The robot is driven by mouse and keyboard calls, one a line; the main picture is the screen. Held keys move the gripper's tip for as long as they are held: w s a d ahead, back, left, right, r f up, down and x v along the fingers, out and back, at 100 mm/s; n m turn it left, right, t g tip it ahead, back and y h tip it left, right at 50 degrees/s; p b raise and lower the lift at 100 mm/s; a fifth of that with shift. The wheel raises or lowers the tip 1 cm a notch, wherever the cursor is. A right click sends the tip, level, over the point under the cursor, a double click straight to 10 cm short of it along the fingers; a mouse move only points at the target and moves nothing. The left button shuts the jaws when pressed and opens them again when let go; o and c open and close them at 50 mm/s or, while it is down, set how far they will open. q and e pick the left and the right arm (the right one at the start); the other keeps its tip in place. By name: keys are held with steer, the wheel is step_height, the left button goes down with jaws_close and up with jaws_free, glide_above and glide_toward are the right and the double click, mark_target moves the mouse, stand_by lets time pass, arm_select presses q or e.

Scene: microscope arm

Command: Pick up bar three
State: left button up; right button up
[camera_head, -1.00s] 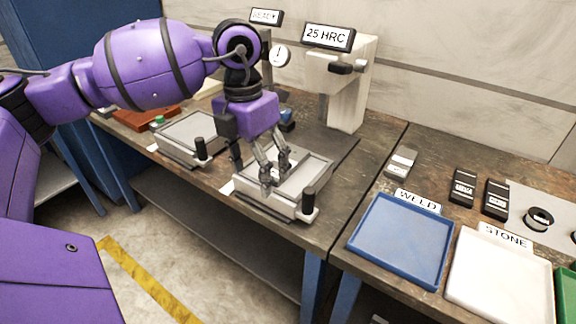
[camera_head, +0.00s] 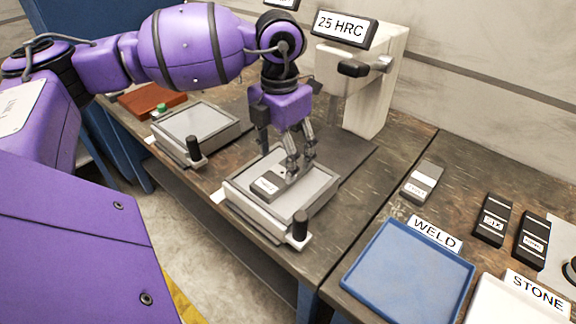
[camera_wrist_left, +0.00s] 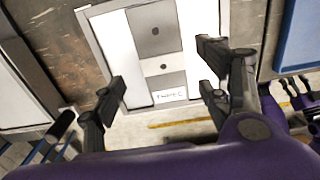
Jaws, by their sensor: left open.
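Bar three (camera_head: 265,187), a grey block with a white label, lies flat on the silver machine tray (camera_head: 312,205). My left gripper (camera_head: 300,171) is open and points down over the tray, at the bar's far right end in the head view. In the left wrist view the fingers (camera_wrist_left: 158,90) stand apart on either side of the bar, not visibly touching it.
The 25 HRC tester (camera_head: 372,85) rises behind the tray. A second tray (camera_head: 200,128) is to the left. On the right bench are a blue WELD tray (camera_head: 410,265), a lone grey bar (camera_head: 423,182) and two dark bars (camera_head: 493,220). A black knob (camera_head: 300,224) stands at the tray's front.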

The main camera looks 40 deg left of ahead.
mark_target(283, 172)
arm_select(q)
steer(key=f, duration=0.3)
steer(key=shift+d+f, duration=0.2)
steer(key=shift+f, duration=0.2)
steer(key=c, duration=1.1)
jaws_close()
steer(key=shift+w, duration=0.1)
arm_select(e)
steer(key=shift+w+r, duration=0.3)
steer(key=shift+w, duration=0.2)
